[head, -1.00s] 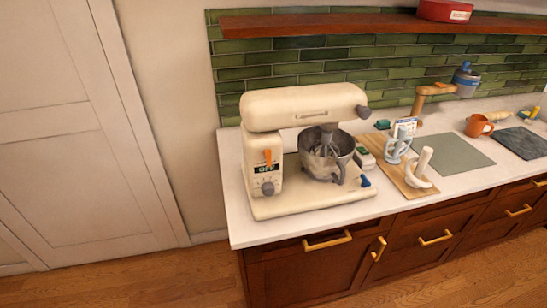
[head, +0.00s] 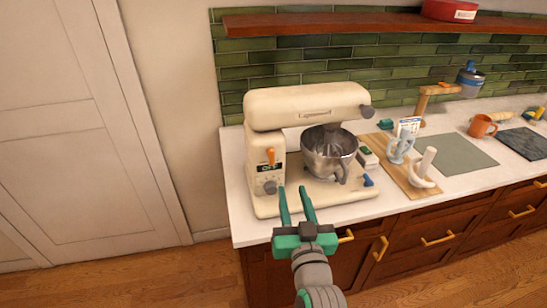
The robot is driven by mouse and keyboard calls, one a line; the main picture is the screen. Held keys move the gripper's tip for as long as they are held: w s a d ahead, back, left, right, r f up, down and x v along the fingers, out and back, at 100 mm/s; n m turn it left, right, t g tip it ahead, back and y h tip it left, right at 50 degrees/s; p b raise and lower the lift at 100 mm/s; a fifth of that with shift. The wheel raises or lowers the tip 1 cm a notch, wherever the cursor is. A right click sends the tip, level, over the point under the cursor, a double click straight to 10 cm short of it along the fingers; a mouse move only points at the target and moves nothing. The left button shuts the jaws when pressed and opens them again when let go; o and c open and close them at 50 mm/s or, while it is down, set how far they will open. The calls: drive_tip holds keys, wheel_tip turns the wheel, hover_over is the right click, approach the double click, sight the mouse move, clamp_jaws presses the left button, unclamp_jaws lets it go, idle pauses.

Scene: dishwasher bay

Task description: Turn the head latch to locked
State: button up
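A cream stand mixer (head: 305,103) stands at the left end of the white counter, its head lowered over a steel bowl (head: 329,155). An orange lever (head: 271,156) sits upright on the front of its column, above a dark display and a grey knob (head: 270,187). A blue lever (head: 368,181) sticks out at the right front of the base. I cannot tell for sure which part is the head latch. My teal gripper (head: 296,206) is open and empty, fingers pointing toward the mixer, in front of and below the orange lever. It appears apart from the mixer.
Right of the mixer are a wooden board (head: 399,172) with pale attachments, a grey-green mat (head: 455,154), an orange mug (head: 481,126) and a dark slab (head: 524,142). A wooden shelf (head: 370,22) runs above. Brass-handled drawers (head: 437,240) front the counter. Floor at the left is clear.

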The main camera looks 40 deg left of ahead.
sight(272, 154)
drive_tip(key=w+a+r, duration=0.1)
drive_tip(key=w+a, duration=0.1)
drive_tip(key=a, duration=0.1)
drive_tip(key=w+a+r+n+g, duration=0.1)
drive_tip(key=w+a, duration=0.1)
drive_tip(key=a, duration=0.2)
drive_tip(key=w+a+r+n, duration=0.1)
drive_tip(key=w+a, duration=0.1)
drive_tip(key=a, duration=0.1)
drive_tip(key=shift+w+a+r+y, duration=0.1)
drive_tip(key=shift+w+a+y, duration=0.1)
drive_tip(key=shift+a+y, duration=0.2)
drive_tip(key=shift+g, duration=0.3)
drive_tip(key=shift+d, duration=0.1)
clamp_jaws()
